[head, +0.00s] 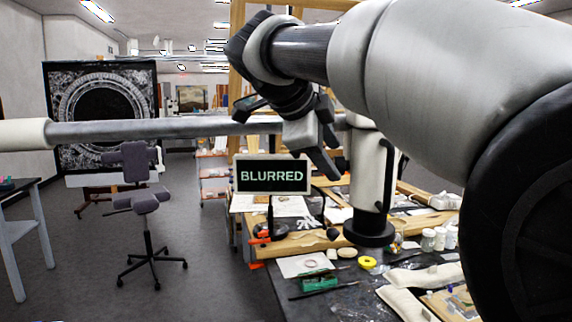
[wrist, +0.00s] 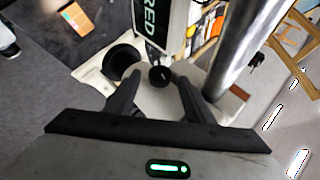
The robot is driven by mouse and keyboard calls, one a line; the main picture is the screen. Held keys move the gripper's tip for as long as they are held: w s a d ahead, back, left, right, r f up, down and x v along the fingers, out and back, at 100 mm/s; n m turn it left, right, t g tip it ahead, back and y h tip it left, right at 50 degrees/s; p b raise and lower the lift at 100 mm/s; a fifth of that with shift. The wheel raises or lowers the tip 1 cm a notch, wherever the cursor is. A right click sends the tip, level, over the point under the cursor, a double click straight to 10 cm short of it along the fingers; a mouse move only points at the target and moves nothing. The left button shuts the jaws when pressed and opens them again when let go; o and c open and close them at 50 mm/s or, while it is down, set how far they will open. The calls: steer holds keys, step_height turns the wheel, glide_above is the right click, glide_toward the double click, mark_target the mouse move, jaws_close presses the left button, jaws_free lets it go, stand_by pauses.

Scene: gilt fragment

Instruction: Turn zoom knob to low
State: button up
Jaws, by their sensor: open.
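In the wrist view a small round black knob (wrist: 159,76) with a pale mark sits on a white housing (wrist: 155,102). A larger black round part (wrist: 122,61) is to its left. I cannot read a label naming either as the zoom knob. My gripper (wrist: 157,87) is open, with one finger on each side of the small knob; I cannot tell whether they touch it. A sign reading BLURRED (head: 271,175) is left of the white upright cylinder (head: 368,170) in the head view. My gripper (head: 327,152) is beside that cylinder and hides part of it.
A long metal bar (head: 180,130) runs across the head view. The workbench (head: 345,306) below carries jars (head: 439,238), a yellow ring (head: 367,262) and loose tools. An office chair (head: 147,200) stands on open floor to the left.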

mark_target(335, 159)
steer(key=shift+x, duration=1.5)
steer(key=shift+c, duration=0.5)
steer(key=c, duration=1)
steer(key=shift+o, duration=0.2)
steer(key=shift+r+p, duration=0.35)
steer(key=shift+p, duration=0.3)
steer(key=p, duration=0.1)
steer(key=g+p, duration=0.1)
steer(key=p, duration=0.1)
steer(key=shift+w+r+n+g, duration=0.15)
steer(key=shift+r+n+g, duration=0.15)
steer(key=shift+w+f+n+g+y+p, duration=0.15)
steer(key=shift+g+p, duration=0.5)
steer(key=shift+p, duration=0.95)
steer(key=shift+f+n+g+y+p, duration=0.25)
steer(key=shift+g+p, duration=0.4)
steer(key=shift+p, duration=0.9)
steer(key=o, duration=1.1)
steer(key=shift+c, duration=0.2)
